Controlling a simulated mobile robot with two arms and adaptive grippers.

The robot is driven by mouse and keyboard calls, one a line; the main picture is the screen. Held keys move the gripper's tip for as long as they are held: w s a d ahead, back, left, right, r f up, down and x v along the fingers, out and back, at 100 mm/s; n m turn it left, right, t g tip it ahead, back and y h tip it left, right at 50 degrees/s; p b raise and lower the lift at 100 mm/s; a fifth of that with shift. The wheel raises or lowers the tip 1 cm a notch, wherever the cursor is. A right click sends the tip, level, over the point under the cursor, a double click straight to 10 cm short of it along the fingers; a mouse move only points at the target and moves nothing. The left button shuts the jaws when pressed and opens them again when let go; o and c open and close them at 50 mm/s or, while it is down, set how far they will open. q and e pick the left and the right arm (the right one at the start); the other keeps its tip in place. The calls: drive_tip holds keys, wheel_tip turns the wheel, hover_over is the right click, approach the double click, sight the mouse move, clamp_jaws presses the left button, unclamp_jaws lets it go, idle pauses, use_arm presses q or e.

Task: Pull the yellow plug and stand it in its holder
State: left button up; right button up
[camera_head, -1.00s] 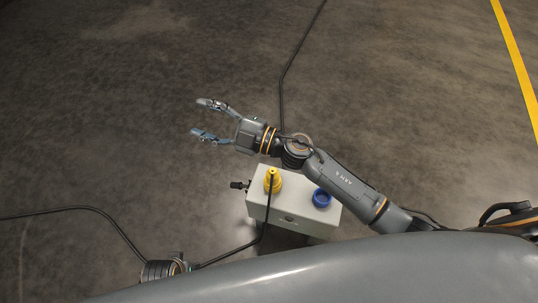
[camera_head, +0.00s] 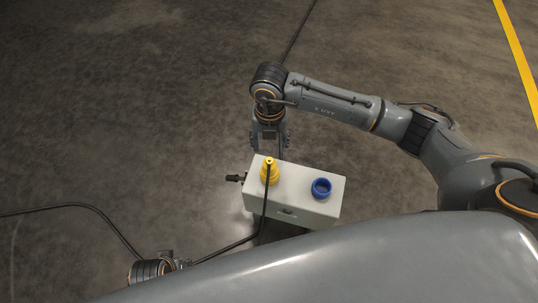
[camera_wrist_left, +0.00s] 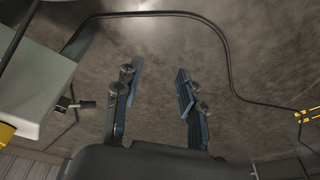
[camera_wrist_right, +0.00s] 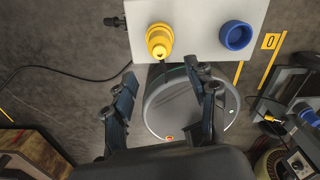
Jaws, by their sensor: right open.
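The yellow plug (camera_head: 270,173) stands upright on the top of a white box (camera_head: 300,185), left of a blue ring-shaped socket (camera_head: 321,187). The plug also shows in the right wrist view (camera_wrist_right: 159,41), just beyond my fingers. My right gripper (camera_head: 270,148) is open and empty, at the far side of the box and pointing at it, apart from the plug. In the right wrist view its fingers (camera_wrist_right: 160,78) are spread. My left gripper (camera_wrist_left: 155,75) is open and empty over bare floor.
A black cable (camera_head: 263,215) passes in front of the box toward the lower left. A small black knob (camera_head: 236,178) sticks out of the box's left side. A wooden crate (camera_wrist_right: 35,150) shows at the lower left in the right wrist view. The floor beyond the box is clear.

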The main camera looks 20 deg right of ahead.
sight(270, 160)
wheel_tip(270, 160, down, 5)
drive_tip(key=b, duration=0.3)
drive_tip(key=shift+r, duration=0.15)
use_arm(q)
wheel_tip(270, 160, up, 13)
drive_tip(key=t+b, duration=0.1)
drive_tip(key=b, duration=0.2)
use_arm(e)
wheel_tip(270, 160, down, 3)
drive_tip(key=shift+f, duration=0.65)
use_arm(q)
drive_tip(key=shift+w+d+r+t+h+b, duration=0.15)
drive_tip(key=shift+w+t, duration=0.2)
drive_tip(key=shift+w, duration=0.2)
drive_tip(key=shift+w+d+r+t+h+b, duration=0.1)
drive_tip(key=shift+w+d+t, duration=0.05)
drive_tip(key=shift+w+t, duration=0.35)
drive_tip(key=shift+w+d+r+t+h+b, duration=0.15)
drive_tip(key=shift+w+t, duration=0.1)
drive_tip(key=shift+w, duration=0.35)
use_arm(e)
drive_tip(key=shift+f, duration=0.2)
drive_tip(key=shift+c, duration=0.2)
